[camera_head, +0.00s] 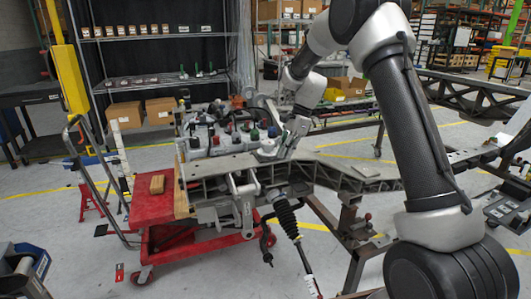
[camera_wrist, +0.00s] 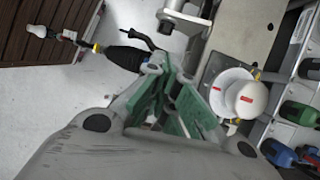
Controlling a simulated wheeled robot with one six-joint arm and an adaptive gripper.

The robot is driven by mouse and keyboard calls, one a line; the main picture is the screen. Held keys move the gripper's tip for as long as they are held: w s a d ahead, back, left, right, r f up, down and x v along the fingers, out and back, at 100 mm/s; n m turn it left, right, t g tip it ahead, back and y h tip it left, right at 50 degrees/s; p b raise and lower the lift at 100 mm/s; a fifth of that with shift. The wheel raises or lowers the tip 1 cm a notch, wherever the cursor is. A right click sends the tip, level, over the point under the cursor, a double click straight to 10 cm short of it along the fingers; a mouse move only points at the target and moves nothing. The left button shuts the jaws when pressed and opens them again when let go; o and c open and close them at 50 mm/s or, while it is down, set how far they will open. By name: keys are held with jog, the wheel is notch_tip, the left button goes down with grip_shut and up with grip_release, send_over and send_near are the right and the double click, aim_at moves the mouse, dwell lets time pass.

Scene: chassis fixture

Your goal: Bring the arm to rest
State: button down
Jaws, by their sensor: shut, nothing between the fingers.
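My gripper (camera_wrist: 178,88) is shut and empty in the wrist view, its green-padded fingers close together. In the head view my arm comes in from the right and reaches down over the grey metal chassis (camera_head: 350,178); my gripper there is small and partly hidden by the wrist. In the wrist view a black ribbed boot (camera_wrist: 122,57) on a rod lies beyond the fingers to the left. A white round part with a red label (camera_wrist: 246,99) is to their right. I cannot tell whether the fingers touch anything.
Wire shelves (camera_head: 160,78) stand at the back. Grey floor (camera_head: 50,235) is open at lower left.

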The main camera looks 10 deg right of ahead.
jog(key=s+d+f+n+g+h, duration=0.1)
jog(key=s+d+f+n, duration=0.1)
jog(key=s+d+n, duration=0.3)
jog(key=s+d+r+n+t+h, duration=0.1)
jog(key=s+r, duration=0.4)
jog(key=s, duration=0.6)
jog(key=s+d+r+n+t+h, duration=0.1)
jog(key=s+d+r+n+t, duration=0.2)
jog(key=s, duration=0.8)
jog(key=s+d+r+n+t+h, duration=0.1)
jog(key=s+d+r+n+t, duration=0.1)
jog(key=s+d+r+n, duration=0.3)
jog(key=s+r+n, duration=0.1)
jog(key=s+r, duration=0.3)
jog(key=s, duration=0.2)
jog(key=shift+d+r, duration=0.25)
jog(key=shift+d, duration=0.05)
jog(key=shift+a, duration=0.1)
